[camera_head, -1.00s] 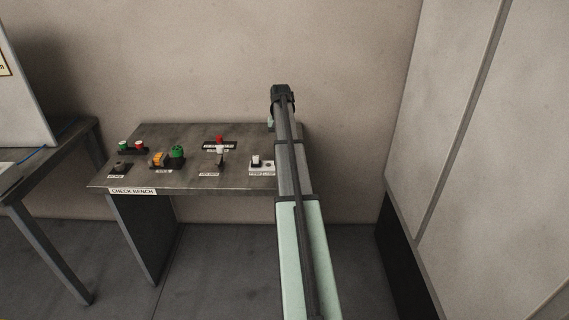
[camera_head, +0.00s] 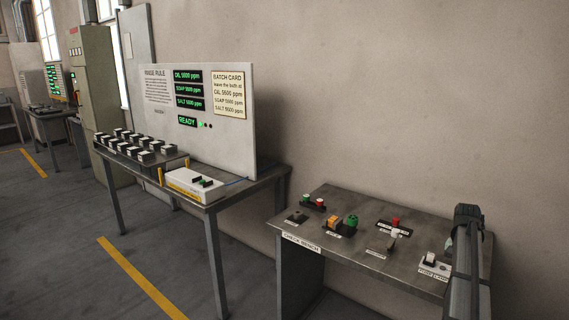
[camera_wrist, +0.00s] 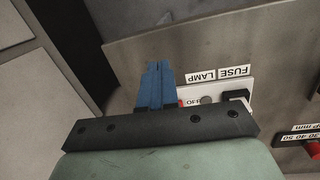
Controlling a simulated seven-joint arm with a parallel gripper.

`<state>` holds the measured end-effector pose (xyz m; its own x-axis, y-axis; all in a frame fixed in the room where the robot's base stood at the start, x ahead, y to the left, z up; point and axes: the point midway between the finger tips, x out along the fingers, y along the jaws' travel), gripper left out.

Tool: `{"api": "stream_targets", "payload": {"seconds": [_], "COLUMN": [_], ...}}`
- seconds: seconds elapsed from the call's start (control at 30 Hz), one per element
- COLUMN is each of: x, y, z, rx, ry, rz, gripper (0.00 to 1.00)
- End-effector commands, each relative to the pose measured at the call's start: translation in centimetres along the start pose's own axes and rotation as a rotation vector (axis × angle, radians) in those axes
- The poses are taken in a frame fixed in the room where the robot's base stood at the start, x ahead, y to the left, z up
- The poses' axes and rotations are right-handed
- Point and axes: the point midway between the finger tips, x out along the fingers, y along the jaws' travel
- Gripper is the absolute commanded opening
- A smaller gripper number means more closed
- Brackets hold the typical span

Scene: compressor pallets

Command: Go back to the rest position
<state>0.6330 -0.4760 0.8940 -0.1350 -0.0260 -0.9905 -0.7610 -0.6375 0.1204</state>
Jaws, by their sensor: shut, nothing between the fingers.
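My gripper (camera_wrist: 156,88) shows in the wrist view with its two blue fingers together and nothing between them. The fingers point toward the edge of the check bench, beside the fuse lamp plate (camera_wrist: 218,88); how far above the bench they are I cannot tell. In the head view my grey arm stands at the right end of the check bench (camera_head: 350,204), and my gripper's fingers cannot be made out there. The fuse lamp plate (camera_head: 436,265) shows just left of my arm.
The check bench carries a green knob (camera_head: 352,220), an orange block (camera_head: 334,222) and a red button (camera_head: 396,221). Left of it stands another table with a white panel (camera_head: 165,80), a white box (camera_head: 190,187) and rows of small blocks. A wall rises behind the bench.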

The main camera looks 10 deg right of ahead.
Motion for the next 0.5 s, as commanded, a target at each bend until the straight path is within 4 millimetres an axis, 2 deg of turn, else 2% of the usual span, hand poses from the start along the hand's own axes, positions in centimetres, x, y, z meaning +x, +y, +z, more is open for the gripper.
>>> {"api": "stream_targets", "payload": {"seconds": [0.03, 0.1, 0.37, 0.5], "x": [0.9, 2.4, 8.0, 11.7], "y": [-0.1, -0.8, -4.4, -6.6], "z": [2.1, 3.7, 6.3, 8.6], "rx": [0.004, 0.003, -0.069, -0.123], "ry": [-0.01, -0.025, -0.057, -0.079], "rz": [0.015, 0.033, 0.043, 0.045], "gripper": [0.0, 0.0, 0.0, 0.0]}}
